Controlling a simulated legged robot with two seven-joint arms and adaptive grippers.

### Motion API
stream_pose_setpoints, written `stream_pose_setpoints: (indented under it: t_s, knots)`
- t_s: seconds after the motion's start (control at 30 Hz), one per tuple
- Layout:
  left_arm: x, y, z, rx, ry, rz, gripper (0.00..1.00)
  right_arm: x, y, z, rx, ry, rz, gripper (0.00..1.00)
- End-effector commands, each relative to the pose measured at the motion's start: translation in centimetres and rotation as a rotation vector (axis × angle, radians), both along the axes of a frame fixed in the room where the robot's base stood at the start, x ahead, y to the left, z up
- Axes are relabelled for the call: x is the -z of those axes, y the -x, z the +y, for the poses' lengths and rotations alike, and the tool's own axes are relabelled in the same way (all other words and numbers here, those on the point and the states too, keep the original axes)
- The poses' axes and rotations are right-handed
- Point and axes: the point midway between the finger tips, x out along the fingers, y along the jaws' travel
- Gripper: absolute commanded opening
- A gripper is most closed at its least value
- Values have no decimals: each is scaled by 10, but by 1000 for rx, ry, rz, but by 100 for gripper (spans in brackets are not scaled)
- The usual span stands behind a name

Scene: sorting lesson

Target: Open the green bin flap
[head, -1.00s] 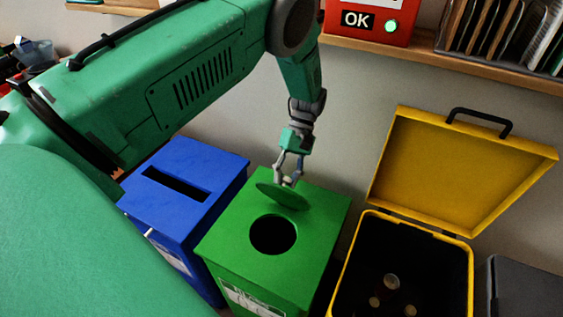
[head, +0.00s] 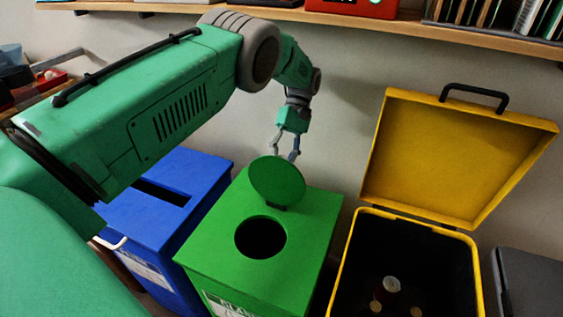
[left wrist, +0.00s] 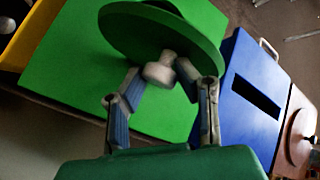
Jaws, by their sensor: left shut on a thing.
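The green bin (head: 310,225) stands in the middle of the head view, with a round hole (head: 261,237) in its top. Its round green flap (head: 277,181) is tilted up at the back of the hole, leaving the hole uncovered. My left gripper (head: 286,155) is behind the raised flap, its fingertips partly hidden by it. In the left wrist view the fingers close on the pale knob (left wrist: 159,73) on the flap's outer face (left wrist: 125,35). My right gripper is not in view.
A blue bin (head: 205,180) with a slot stands left of the green bin. A yellow bin with its lid (head: 450,160) raised stands to the right, holding several small items. A wooden shelf (head: 400,27) runs along the wall above.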

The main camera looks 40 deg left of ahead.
Motion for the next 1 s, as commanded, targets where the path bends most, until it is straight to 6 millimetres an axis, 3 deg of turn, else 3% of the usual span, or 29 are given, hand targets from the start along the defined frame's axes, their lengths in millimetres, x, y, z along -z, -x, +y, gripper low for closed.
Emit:
stream_pose_setpoints:
  t_s: [0.03,0.33,0.37,0.4,1.0]
  knots:
    - [11,3,-3,-2,6,6,0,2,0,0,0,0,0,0]
    - [10,4,-4,-3,8,10,0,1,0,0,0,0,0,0]
    - [11,4,-4,-3,7,10,34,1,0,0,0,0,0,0]
    - [11,4,-4,-3,7,9,48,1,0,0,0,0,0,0]
    - [3,5,-1,-2,0,0,49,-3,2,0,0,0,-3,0]
